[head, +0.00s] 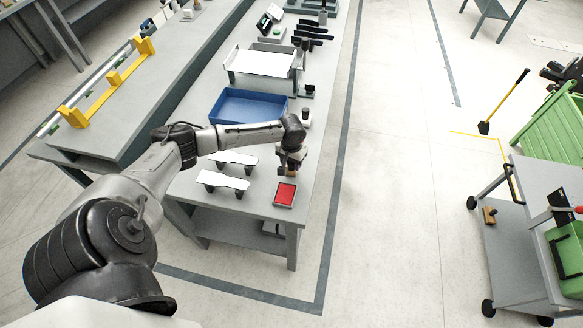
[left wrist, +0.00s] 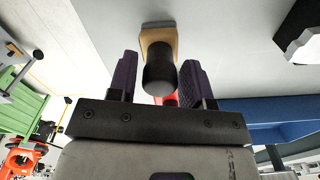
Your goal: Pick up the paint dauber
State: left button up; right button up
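The paint dauber, with a dark rounded handle and tan base (left wrist: 158,42), stands on the grey table in the left wrist view. In the head view only a bit of its tan base (head: 291,173) shows under my gripper. My left gripper (head: 289,163) points down at it, near the table's right edge. In the left wrist view its two purple-grey fingers (left wrist: 157,80) are apart, one on each side of the dark handle. A gap shows on the left; on the right the finger is very near, contact unclear. My right gripper is out of view.
A red paint pad (head: 285,194) lies just in front of the gripper. Two white plates on supports (head: 222,182) stand to the left. A blue tray (head: 247,106) and a small black-knobbed item (head: 306,117) stand behind. The table's right edge is close.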

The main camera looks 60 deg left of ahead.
pick_arm(q)
jog(key=c, duration=0.7)
jog(key=shift+o, duration=0.2)
jog(key=shift+r, duration=0.15)
jog(key=shift+r, duration=0.65)
notch_tip(320, 180, up, 3)
jog(key=shift+p, duration=0.3)
jog(key=w+d+r, duration=0.2)
jog(key=d+r, duration=0.4)
jog(key=d, duration=0.5)
jog(key=shift+w+d+r+p, duration=0.15)
jog(key=shift+w+r+p, duration=0.1)
jog(key=shift+w+p, duration=0.1)
